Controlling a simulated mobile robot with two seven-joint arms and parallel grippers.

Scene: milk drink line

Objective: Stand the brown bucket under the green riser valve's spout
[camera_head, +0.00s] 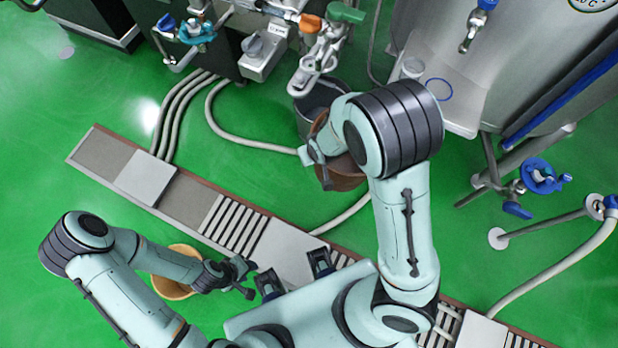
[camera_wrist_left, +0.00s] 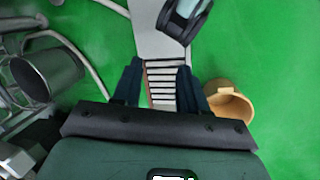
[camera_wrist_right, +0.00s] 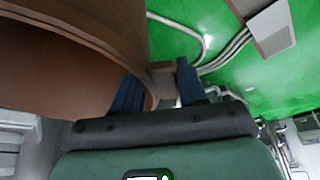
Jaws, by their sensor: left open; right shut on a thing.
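The brown bucket (camera_head: 342,181) is partly hidden by my right arm in the head view, just in front of a grey metal bucket. Its brown wall (camera_wrist_right: 70,65) fills the upper left of the right wrist view. My right gripper (camera_wrist_right: 160,88) is shut on a brown tab at the bucket's side. I cannot tell whether the bucket touches the floor. A green valve handle (camera_head: 346,13) sits at the top of the pipework, above and beyond the bucket; which outlet is its spout is unclear. My left gripper (camera_head: 248,277) is open and empty at the lower left.
The grey metal bucket (camera_head: 311,110) stands below the pipework. A tan bucket (camera_head: 172,289) is on the floor beside my left arm. An orange handle (camera_head: 310,23) is next to the green one. A drain channel (camera_head: 100,150) crosses the green floor. A steel tank stands right.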

